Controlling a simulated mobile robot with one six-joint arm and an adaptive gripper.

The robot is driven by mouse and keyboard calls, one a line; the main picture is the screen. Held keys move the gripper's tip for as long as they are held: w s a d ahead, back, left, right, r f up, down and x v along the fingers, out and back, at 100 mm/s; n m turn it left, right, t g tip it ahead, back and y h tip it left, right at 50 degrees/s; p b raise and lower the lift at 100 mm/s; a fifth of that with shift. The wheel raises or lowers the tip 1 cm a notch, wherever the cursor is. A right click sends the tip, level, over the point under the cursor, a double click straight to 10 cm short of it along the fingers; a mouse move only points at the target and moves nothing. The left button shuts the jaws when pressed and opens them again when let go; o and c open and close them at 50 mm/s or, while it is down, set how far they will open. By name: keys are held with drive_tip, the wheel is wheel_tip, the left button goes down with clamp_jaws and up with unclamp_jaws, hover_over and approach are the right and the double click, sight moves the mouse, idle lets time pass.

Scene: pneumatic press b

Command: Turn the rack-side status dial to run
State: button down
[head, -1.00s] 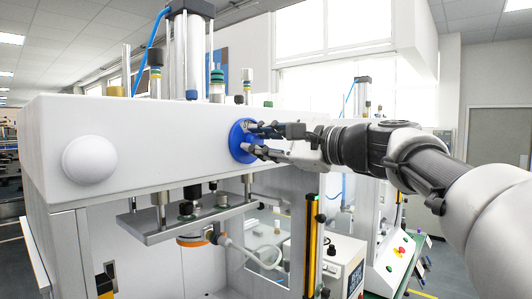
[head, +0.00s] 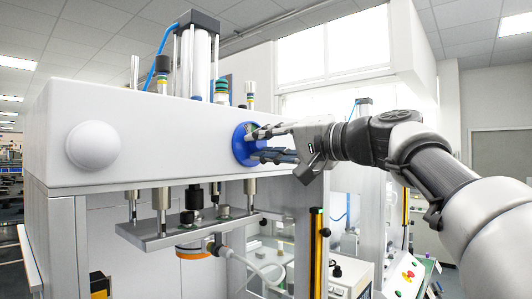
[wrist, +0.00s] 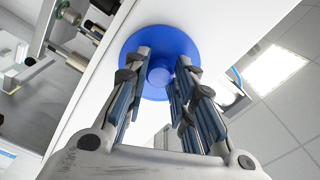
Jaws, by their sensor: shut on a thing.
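The blue round dial (head: 240,147) sits on the right part of the white press housing's front face. My gripper (head: 253,145) reaches it from the right, with its fingers at the dial's face. In the wrist view the blue dial (wrist: 160,36) shows a wide disc with a raised round hub in its middle. My gripper (wrist: 163,62) has one finger on each side of that hub and is shut on it. The fingers hide parts of the disc. I cannot read any run mark or pointer on the dial.
A white dome-shaped knob (head: 93,145) sits on the left of the same housing (head: 170,130). Below hangs a metal press plate (head: 185,232) on rods. A yellow-and-black post (head: 317,255) stands below my gripper. A second press with coloured buttons (head: 408,275) is at the right.

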drive_tip(key=n+b, duration=0.2)
drive_tip(key=n, duration=0.3)
drive_tip(key=shift+f, duration=0.15)
drive_tip(key=shift+n+b, duration=0.75)
drive_tip(key=shift+n, duration=1.75)
drive_tip(key=c, duration=1.3)
unclamp_jaws()
drive_tip(key=shift+c, duration=0.2)
drive_tip(key=shift+d, duration=0.1)
drive_tip(key=v, duration=1.2)
